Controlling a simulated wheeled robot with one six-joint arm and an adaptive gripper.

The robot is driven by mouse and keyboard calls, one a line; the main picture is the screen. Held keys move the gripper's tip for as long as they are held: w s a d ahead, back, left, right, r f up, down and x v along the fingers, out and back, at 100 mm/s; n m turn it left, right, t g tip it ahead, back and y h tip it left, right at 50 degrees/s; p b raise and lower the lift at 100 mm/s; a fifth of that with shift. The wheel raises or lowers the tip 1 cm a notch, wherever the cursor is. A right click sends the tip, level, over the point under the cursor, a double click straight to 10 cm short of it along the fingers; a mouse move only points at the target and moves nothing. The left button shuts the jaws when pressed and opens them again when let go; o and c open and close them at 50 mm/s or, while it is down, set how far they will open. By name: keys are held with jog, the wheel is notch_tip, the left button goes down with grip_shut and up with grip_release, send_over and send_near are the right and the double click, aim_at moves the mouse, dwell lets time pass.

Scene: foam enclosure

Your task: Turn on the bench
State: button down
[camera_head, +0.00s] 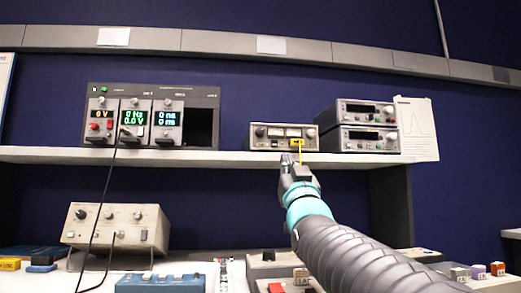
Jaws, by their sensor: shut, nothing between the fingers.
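The bench has a white shelf (215,157) carrying electronic instruments. A grey rack unit (190,97) on the left shows lit displays reading 0 V, 0 Hz, 0.0 V and 0 ns, with a small green light at its top left. A small instrument (275,138) in the middle has knobs, meters and a yellow patch with a yellow strip hanging down. Two stacked grey units (360,110) stand right of it with dark displays. My gripper (293,160) is shut and empty, just below and in front of the middle instrument; whether it touches the shelf is unclear.
A beige box with knobs (118,228) sits on the lower surface at left, with a blue box (160,283) in front. A black cable hangs from the rack unit. Boxes with coloured buttons (477,272) lie at lower right. A paper with a graph (417,128) stands beside the stacked units.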

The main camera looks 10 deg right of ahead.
aim_at(275, 142)
jog(key=p+x, duration=0.1)
jog(key=x, duration=0.2)
jog(key=f+p+x, duration=0.1)
jog(key=x, duration=0.3)
jog(key=w+p+x, duration=0.1)
jog(key=x, duration=0.3)
jog(key=shift+w+f, duration=0.15)
jog(key=shift+w, duration=0.15)
jog(key=shift+w+f, duration=0.1)
jog(key=shift+w, duration=0.45)
